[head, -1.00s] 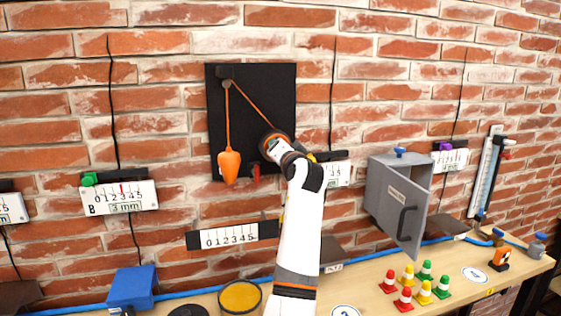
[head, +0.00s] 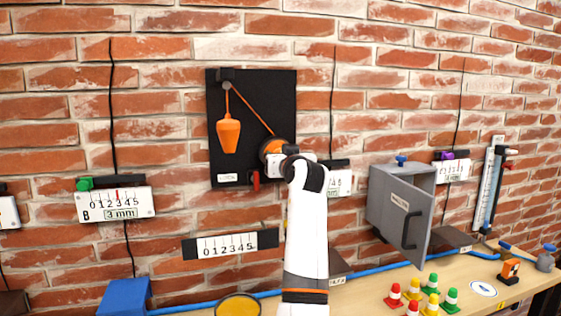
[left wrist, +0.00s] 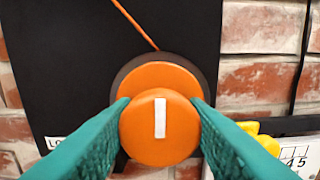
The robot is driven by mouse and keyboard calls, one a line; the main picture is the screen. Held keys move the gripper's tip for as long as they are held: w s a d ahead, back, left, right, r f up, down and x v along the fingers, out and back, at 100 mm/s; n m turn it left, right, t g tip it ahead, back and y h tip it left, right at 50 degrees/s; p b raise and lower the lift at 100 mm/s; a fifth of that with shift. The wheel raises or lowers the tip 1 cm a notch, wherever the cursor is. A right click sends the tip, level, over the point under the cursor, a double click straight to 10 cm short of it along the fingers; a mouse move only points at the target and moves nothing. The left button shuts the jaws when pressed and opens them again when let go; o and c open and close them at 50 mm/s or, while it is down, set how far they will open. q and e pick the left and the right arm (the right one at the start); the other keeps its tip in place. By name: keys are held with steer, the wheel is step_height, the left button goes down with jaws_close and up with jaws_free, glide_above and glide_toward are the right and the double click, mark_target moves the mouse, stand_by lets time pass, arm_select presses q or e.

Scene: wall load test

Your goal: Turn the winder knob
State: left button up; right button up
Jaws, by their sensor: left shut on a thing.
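The winder knob (left wrist: 138,125) is a round orange disc with an upright white mark, seen face-on in the left wrist view. It sits in front of a larger orange drum (left wrist: 160,75). My left gripper (left wrist: 161,112) is shut on the knob, one teal finger at each side. In the head view its fingers are mostly hidden behind my wrist and the winder (head: 270,146) is partly covered. An orange cord runs from the winder up to a pulley (head: 227,86) on the black panel (head: 260,95). An orange weight (head: 228,136) hangs below the pulley. My right gripper is not in view.
A small red part (head: 256,182) is on the panel's lower edge. A white scale (head: 228,245) is mounted below the panel. A grey box with an open door (head: 402,210) is to the right. The bench (head: 365,290) below holds several coloured cones.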

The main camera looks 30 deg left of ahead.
arm_select(q)
steer(key=shift+f, duration=0.2)
stand_by(0.4)
steer(key=o, duration=0.9)
steer(key=shift+r, duration=0.1)
steer(key=b+v, duration=0.3)
steer(key=v, duration=0.9)
